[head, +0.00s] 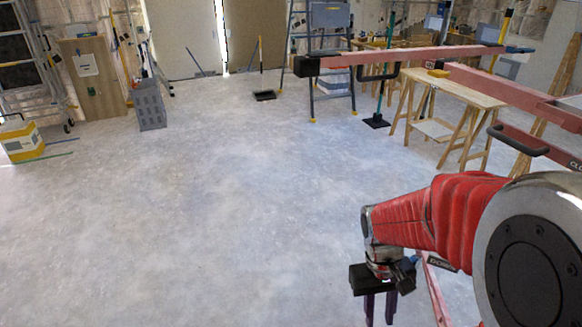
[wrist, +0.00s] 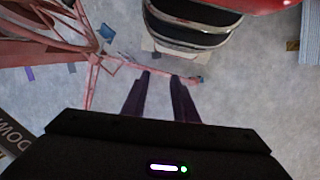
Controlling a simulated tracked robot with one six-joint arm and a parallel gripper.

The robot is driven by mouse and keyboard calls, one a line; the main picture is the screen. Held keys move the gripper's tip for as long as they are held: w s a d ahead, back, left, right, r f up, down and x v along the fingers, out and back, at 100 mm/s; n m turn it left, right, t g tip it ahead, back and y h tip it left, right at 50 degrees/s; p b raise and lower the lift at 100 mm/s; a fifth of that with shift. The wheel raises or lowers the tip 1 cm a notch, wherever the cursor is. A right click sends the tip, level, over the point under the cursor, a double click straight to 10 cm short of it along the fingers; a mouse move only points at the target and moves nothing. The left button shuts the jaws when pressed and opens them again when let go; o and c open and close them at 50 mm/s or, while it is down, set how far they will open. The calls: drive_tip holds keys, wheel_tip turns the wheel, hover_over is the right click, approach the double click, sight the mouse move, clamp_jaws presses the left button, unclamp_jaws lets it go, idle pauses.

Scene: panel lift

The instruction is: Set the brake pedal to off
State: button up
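My gripper (head: 380,305) is at the lower right of the head view, pointing down, its two dark fingers apart with nothing between them. In the wrist view my gripper (wrist: 161,74) also shows spread and empty. The pink-red panel lift frame (wrist: 60,50) fills the upper left there, and a thin pink-red bar (wrist: 128,64) runs just past the fingertips; I cannot tell contact. Part of the lift (head: 435,290) also shows beside my gripper in the head view. I cannot clearly identify the brake pedal or its setting.
Pink-red lift beams (head: 430,56) with black handles cross the upper right. A wooden sawhorse table (head: 455,92) stands behind. A grey crate (head: 149,104) and a yellow-white box (head: 21,139) stand at the left. The grey floor (head: 220,210) at centre and left is clear.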

drive_tip(key=s+a+r+t, duration=0.2)
drive_tip(key=r+t, duration=0.1)
drive_tip(key=r, duration=0.6)
drive_tip(key=s+a+r+m+t+y, duration=0.1)
drive_tip(key=s+a+r+t, duration=0.1)
drive_tip(key=r, duration=0.7)
drive_tip(key=s+t, duration=0.1)
drive_tip(key=t, duration=0.1)
drive_tip(key=shift+s+r+t, duration=0.15)
drive_tip(key=shift+s+t, duration=0.15)
idle(0.4)
